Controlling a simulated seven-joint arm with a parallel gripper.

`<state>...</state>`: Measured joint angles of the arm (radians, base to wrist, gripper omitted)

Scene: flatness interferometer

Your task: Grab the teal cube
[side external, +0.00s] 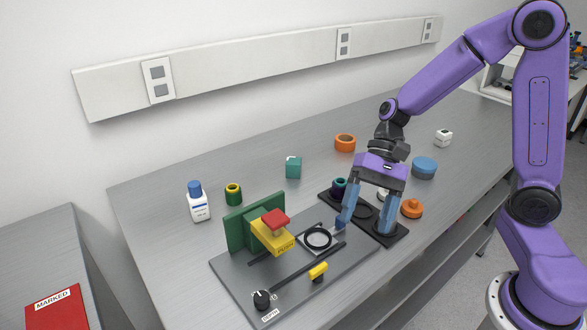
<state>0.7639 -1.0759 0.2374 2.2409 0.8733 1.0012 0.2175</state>
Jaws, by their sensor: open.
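The teal cube (293,168) stands on the grey bench, behind the dark fixture plates. Its faces are plain teal with a small pale mark near the top. My gripper (364,228) points down over the black plate, with its two blue fingers spread apart. It is to the right of the cube and nearer the camera, clear of it. I see nothing held between the fingers. The fingers partly hide the black plate and the small parts behind them.
The interferometer fixture (225,262) has a green upright, yellow block and knob. The bench around the cube is clear.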

